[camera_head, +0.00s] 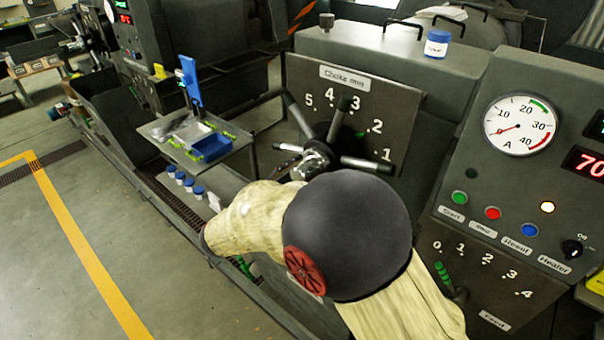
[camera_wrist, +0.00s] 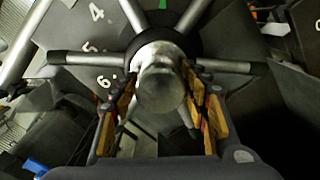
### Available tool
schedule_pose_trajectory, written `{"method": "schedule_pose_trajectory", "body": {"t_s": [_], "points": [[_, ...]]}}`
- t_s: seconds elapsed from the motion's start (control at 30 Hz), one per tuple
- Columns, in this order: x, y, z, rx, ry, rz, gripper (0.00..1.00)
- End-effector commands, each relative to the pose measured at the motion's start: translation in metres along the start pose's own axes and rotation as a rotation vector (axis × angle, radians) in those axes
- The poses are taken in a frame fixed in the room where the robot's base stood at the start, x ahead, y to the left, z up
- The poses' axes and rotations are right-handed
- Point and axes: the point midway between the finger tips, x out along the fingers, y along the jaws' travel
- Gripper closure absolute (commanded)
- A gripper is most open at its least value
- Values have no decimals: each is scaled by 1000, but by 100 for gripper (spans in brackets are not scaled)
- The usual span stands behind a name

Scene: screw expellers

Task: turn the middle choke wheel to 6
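The choke wheel (camera_head: 318,158) is a spoked metal handwheel in front of the "Choke mm" plate (camera_head: 294,72), which shows 5, 4, 3, 2 and 1. A green mark (camera_head: 360,134) shows between 3 and 2. In the wrist view the round hub end (camera_wrist: 160,90) faces the camera, with spokes around it and 4, 5 and 6 on the plate at left. The green mark is at the top. My gripper (camera_wrist: 160,88) has its two yellow-padded fingers on either side of the hub. Whether they press on it is unclear. My arm hides it in the head view.
A panel with a gauge (camera_head: 520,125) and buttons stands at right, with a 0-to-4 lever scale (camera_head: 485,258) below. A small tray table (camera_head: 190,150) with a blue bin stands at left, near several blue-capped jars (camera_head: 184,183). Open floor lies farther left.

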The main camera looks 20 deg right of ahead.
Motion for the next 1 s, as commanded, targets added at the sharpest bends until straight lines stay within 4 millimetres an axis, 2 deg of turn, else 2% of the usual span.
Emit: {"method": "schedule_pose_trajectory", "body": {"t_s": [0.73,1.0], "points": [[0,0,0,0,0,0,99],[0,0,0,-7,0,0,100]]}}
